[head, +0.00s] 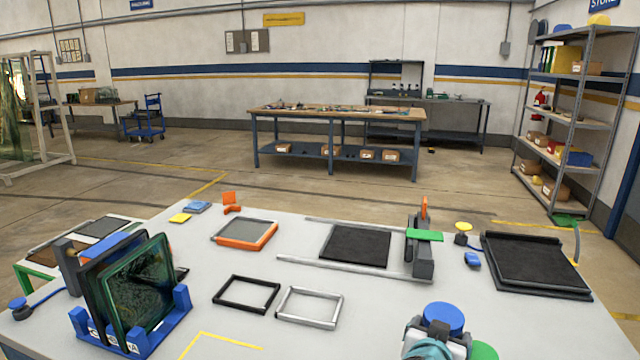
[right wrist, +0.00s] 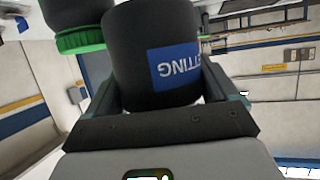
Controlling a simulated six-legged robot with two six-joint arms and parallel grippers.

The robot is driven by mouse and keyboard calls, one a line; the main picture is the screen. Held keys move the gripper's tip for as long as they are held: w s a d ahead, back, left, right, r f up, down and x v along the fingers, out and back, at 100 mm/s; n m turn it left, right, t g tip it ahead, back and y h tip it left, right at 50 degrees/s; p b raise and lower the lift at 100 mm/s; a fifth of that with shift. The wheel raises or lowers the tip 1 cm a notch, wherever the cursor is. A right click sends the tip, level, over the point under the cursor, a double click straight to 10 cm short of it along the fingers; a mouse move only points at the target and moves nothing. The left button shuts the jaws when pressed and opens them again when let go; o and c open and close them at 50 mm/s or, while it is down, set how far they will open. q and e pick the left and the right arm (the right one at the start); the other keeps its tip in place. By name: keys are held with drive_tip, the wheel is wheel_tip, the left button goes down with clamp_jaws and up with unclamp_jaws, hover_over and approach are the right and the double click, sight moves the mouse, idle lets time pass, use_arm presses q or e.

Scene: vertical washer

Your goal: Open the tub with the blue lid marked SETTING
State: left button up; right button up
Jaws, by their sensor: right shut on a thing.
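The SETTING tub (right wrist: 150,45) is a dark cylinder with a blue label, which reads upside down in the right wrist view. Its blue lid (head: 443,318) shows from above in the head view, near the front edge of the table. My right gripper (right wrist: 163,95) is shut on the tub, with one finger on each side of it. In the head view my right gripper (head: 432,343) partly covers the tub below the lid. The lid is hidden in the right wrist view. My left gripper is not in view.
A second dark tub with a green lid (right wrist: 80,40) stands close beside it; this lid also shows in the head view (head: 483,351). A black slab (head: 537,262), two frames (head: 308,306) and a blue rack (head: 180,318) stand elsewhere on the grey table (head: 370,330).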

drive_tip(key=s+a+f+n+y, duration=0.1)
drive_tip(key=s+f, duration=0.1)
drive_tip(key=s, duration=0.1)
drive_tip(key=s+a+f+n+t+y, duration=0.1)
drive_tip(key=s+f, duration=0.1)
drive_tip(key=s, duration=0.1)
drive_tip(key=s+a+f+n+y, duration=0.1)
drive_tip(key=s+f, duration=0.1)
drive_tip(key=s, duration=0.2)
drive_tip(key=shift+s+a+f, duration=0.1)
drive_tip(key=shift+a+f, duration=0.1)
drive_tip(key=shift+a, duration=0.05)
drive_tip(key=shift+d+t, duration=0.1)
drive_tip(key=shift+t, duration=0.2)
